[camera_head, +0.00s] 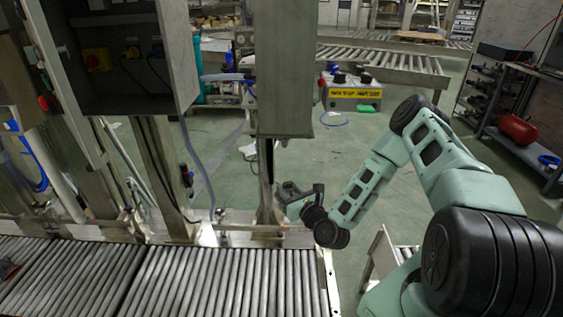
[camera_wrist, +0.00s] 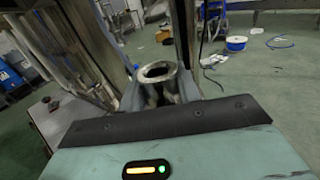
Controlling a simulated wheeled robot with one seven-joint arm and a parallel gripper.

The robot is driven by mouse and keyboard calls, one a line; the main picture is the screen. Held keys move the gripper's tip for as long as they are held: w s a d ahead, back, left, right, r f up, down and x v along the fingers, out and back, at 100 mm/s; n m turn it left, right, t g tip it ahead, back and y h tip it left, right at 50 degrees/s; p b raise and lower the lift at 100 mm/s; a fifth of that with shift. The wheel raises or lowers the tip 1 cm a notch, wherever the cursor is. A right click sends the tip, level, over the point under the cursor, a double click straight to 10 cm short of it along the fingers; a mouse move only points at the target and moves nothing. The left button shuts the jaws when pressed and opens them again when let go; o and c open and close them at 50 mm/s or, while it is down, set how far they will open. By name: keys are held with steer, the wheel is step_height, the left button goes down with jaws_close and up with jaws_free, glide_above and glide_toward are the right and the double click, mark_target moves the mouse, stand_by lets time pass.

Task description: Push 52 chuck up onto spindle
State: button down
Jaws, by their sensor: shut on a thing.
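The chuck (camera_wrist: 157,73) is a short grey metal cylinder with an open round top, in the middle of the wrist view. My gripper (camera_wrist: 160,92) is shut on it, with a grey finger on either side, and the chuck's open end faces up. In the head view my gripper (camera_head: 289,192) is beside the lower part of a tall metal column (camera_head: 285,75). The chuck cannot be made out there. I cannot clearly make out the spindle in either view, nor tell whether the chuck touches it.
A roller conveyor (camera_head: 230,280) runs along the front left, below the column. A grey control cabinet (camera_head: 125,60) hangs at upper left. A shelf with a red tank (camera_head: 519,129) is at right. Green floor lies open between.

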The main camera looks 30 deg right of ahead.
mark_target(285, 147)
steer(key=w+d+r+m+h, duration=0.1)
steer(key=w+d+r, duration=0.1)
steer(key=w+r, duration=0.4)
steer(key=shift+w+d+r, duration=0.2)
steer(key=shift+d, duration=0.05)
steer(key=shift+r+p, duration=0.55)
steer(key=shift+r, duration=0.6)
steer(key=shift+r+p, duration=0.55)
steer(key=shift+r, duration=0.5)
stand_by(1.2)
steer(key=shift+f, duration=0.1)
steer(key=shift+f+b, duration=0.8)
steer(key=shift+f, duration=0.05)
steer(key=shift+r+p, duration=0.4)
steer(key=shift+r, duration=0.45)
stand_by(1.6)
steer(key=shift+f+b, duration=0.7)
steer(key=shift+f, duration=0.15)
